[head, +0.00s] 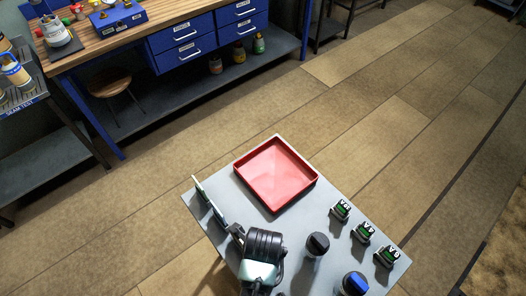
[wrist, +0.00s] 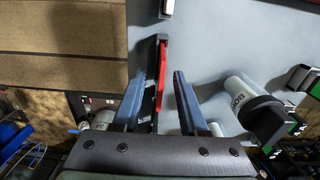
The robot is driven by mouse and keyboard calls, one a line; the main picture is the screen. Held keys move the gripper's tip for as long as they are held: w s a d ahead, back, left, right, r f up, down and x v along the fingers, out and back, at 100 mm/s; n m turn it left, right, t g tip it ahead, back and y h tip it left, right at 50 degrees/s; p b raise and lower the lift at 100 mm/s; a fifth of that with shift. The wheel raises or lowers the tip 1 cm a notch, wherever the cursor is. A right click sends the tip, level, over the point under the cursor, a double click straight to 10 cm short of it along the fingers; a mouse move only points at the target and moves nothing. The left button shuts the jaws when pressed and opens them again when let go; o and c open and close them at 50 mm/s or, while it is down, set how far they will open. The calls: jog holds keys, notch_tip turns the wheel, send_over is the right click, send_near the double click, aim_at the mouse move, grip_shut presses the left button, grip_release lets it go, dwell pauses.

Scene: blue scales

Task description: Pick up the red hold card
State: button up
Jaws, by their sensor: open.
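The red hold card (wrist: 161,75) shows edge-on in the wrist view as a narrow red strip beside a black upright edge. It stands over the grey tabletop near its left edge. My gripper (wrist: 160,78) is open, with one finger on each side of the red strip. I see no clear contact between the fingers and the card. In the head view my gripper (head: 237,233) is at the left edge of the grey table (head: 328,188), and I cannot make out the red card there.
Two thin upright cards (head: 208,203) stand along the table's left edge. A red tray (head: 310,182) sits at the back. A black-capped bottle (head: 317,244), a blue-capped bottle (head: 354,284) and several small green-and-black devices (head: 363,233) stand to the right. A workbench (head: 160,20) is farther back.

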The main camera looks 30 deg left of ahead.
jog(key=shift+f, duration=1.35)
jog(key=shift+c, duration=0.3)
grip_shut()
